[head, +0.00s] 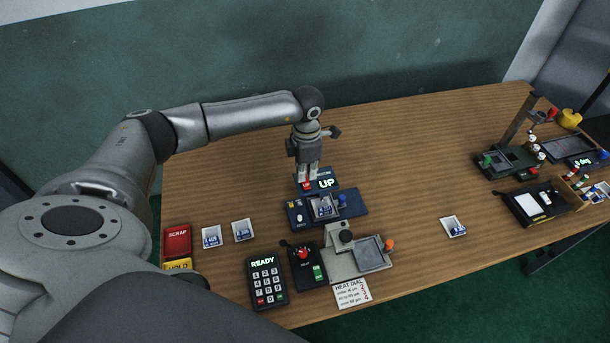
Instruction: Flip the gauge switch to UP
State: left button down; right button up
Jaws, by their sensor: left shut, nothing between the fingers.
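The gauge (355,208) is a dark blue unit near the middle of the table, with a small film piece (323,207) in its tray and a blue knob (342,199) at its right. Its display (326,184) at the back reads "UP" in lit letters. A small red part (306,186) sits left of the display, and a small white part (299,218) is on the left of the unit. My left gripper (307,178) points down just behind and above the red part, shut and empty. I cannot tell whether it touches the unit. My right gripper is out of view.
In front are a keypad reading "READY" (265,281), a heat dial box (305,266) and a grey press (343,264). Red SCRAP and yellow HOLD bins (177,241) stand at left. Other devices (508,162) crowd the right end. The table right of the gauge is mostly clear.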

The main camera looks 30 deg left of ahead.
aim_at(306, 185)
pick_arm(q)
jog(key=shift+r+p, duration=1.15)
jog(key=shift+r, duration=1.15)
jog(key=shift+f, duration=0.15)
